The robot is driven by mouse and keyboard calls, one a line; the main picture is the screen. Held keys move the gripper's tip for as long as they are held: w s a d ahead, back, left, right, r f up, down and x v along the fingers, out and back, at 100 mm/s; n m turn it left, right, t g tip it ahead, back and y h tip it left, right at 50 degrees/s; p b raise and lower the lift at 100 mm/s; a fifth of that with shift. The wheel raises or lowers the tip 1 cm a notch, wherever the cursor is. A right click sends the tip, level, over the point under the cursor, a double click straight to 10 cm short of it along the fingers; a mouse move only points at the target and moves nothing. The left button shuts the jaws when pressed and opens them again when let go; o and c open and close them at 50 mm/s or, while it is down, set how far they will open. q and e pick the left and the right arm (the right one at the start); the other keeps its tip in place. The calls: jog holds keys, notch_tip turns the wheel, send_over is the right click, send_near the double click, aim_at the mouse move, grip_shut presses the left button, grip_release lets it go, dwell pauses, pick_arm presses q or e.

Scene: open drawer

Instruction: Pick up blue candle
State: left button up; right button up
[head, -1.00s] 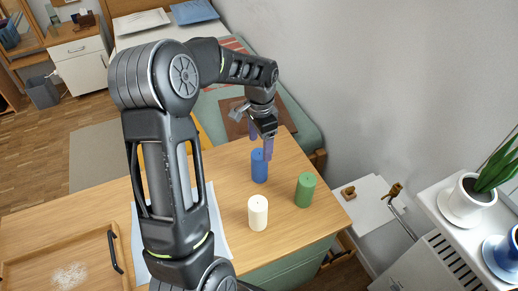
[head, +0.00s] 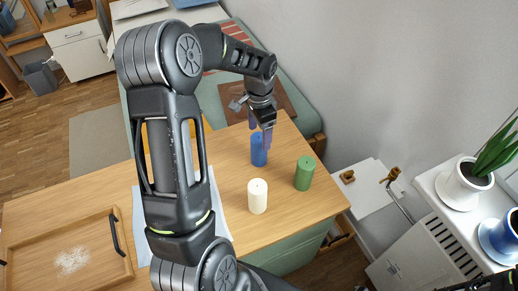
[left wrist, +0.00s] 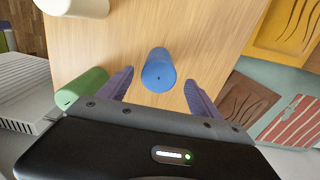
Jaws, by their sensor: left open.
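The blue candle (head: 258,150) stands upright on the wooden table (head: 75,205), near its far right part. In the left wrist view the blue candle (left wrist: 158,72) lies between the two purple fingers. My left gripper (head: 260,132) is open, with its fingers pointing down around the top of the candle; whether they touch it I cannot tell. In the left wrist view my left gripper (left wrist: 160,88) shows its fingers apart on either side of the candle.
A white candle (head: 257,196) and a green candle (head: 304,173) stand close by on the table. A wooden tray (head: 122,268) with a black handle is at the lower left. An open drawer (head: 340,240) shows at the table's right end.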

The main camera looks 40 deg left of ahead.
aim_at(259, 150)
pick_arm(q)
notch_tip(259, 150, down, 5)
jog(key=shift+s+f+p, duration=0.1)
jog(key=shift+s+p, duration=0.05)
jog(key=shift+p, duration=0.65)
jog(key=shift+c, duration=0.4)
grip_shut()
